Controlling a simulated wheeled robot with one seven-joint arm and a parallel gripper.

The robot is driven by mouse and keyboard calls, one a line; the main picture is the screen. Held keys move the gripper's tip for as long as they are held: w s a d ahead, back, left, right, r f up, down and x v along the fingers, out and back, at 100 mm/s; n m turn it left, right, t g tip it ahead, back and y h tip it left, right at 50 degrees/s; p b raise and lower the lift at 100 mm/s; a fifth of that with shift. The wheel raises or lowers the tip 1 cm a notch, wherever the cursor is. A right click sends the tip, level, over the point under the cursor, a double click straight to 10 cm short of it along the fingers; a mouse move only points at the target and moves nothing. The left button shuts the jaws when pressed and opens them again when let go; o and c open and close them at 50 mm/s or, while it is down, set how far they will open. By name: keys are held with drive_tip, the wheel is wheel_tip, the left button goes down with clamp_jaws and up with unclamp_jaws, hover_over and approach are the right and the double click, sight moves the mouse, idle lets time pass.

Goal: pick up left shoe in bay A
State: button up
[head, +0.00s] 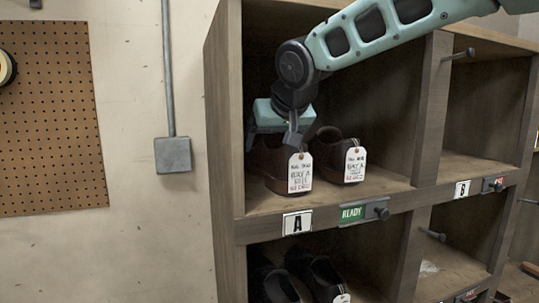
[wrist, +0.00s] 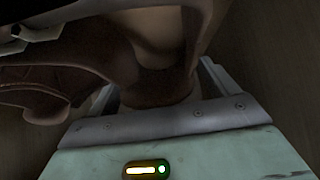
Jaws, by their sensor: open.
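Two dark brown shoes stand side by side in bay A, each with a white paper tag hanging at the near end. The left shoe (head: 271,164) is partly hidden by my gripper and its tag (head: 300,172). The right shoe (head: 329,158) stands close beside it. My gripper (head: 276,138) is open and sits low over the top of the left shoe. In the wrist view brown shoe leather (wrist: 165,88) shows between the fingers; I cannot tell whether they touch it.
The wooden bay wall (head: 225,120) stands close to the left of my gripper. A front ledge carries the A label (head: 297,223), a green READY sign (head: 352,213) and a knob (head: 382,213). More dark shoes (head: 318,275) are in the bay below. Bay B at right looks empty.

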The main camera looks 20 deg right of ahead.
drive_tip(key=c, duration=1.3)
drive_tip(key=shift+c, duration=0.4)
drive_tip(key=shift+r, duration=0.25)
